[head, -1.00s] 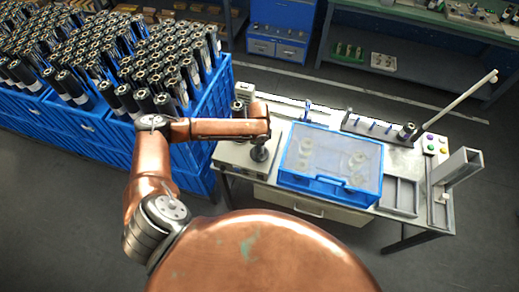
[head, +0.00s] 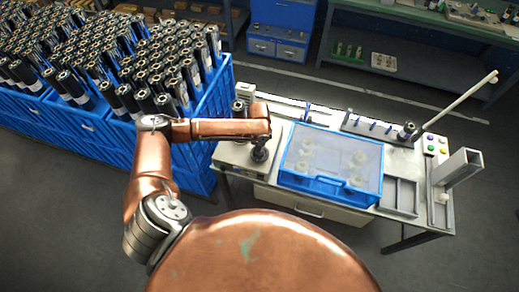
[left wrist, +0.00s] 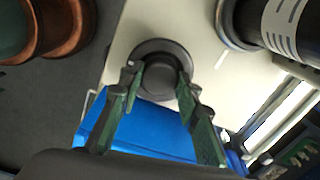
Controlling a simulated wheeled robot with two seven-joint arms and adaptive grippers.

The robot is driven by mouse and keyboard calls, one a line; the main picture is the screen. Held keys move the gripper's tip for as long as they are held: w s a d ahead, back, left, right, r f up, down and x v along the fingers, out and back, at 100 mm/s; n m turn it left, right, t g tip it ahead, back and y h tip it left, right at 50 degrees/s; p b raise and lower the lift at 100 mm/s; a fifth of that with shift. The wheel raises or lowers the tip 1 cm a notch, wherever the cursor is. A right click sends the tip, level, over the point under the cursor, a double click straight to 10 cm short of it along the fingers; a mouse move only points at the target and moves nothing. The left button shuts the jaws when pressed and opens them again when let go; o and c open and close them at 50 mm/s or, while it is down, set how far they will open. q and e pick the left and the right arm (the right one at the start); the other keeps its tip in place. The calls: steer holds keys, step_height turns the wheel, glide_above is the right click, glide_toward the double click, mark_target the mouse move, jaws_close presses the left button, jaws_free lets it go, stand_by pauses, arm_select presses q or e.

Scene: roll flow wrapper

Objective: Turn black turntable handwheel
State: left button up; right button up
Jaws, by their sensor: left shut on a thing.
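The black handwheel (head: 260,154) sits on the light top at the left end of the workstation, left of the blue box with the clear lid (head: 332,160). My left gripper (head: 263,142) is over the handwheel. In the left wrist view the handwheel (left wrist: 155,49) shows as a round dark disc with a raised hub. The two fingers of my left gripper (left wrist: 159,82) are closed on the hub from both sides. The hub's underside is hidden. My right gripper is not in view.
Blue crates (head: 199,150) full of upright black rolls stand left of the workstation. A black roll with a white label (left wrist: 292,25) is close to the left gripper. A slanted pale rod (head: 462,98) and a grey upright chute (head: 458,167) stand at the right end.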

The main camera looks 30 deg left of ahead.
arm_select(q)
steer(key=n+p, duration=0.2)
steer(key=p, duration=0.1)
steer(key=n+p, duration=0.2)
steer(key=p, duration=0.2)
steer(key=n+p, duration=0.3)
steer(key=p, duration=0.1)
steer(key=shift+d+r, duration=0.1)
steer(key=shift+r, duration=0.15)
steer(key=n+p, duration=0.2)
steer(key=shift+f+n, duration=0.1)
steer(key=shift+n, duration=0.2)
steer(key=shift+w+n+p, duration=0.1)
steer(key=shift+n+p, duration=0.3)
steer(key=shift+p, duration=0.15)
steer(key=shift+f, duration=0.1)
steer(key=o, duration=1.2)
steer(key=shift+c, duration=0.2)
step_height(320, 180, up, 12)
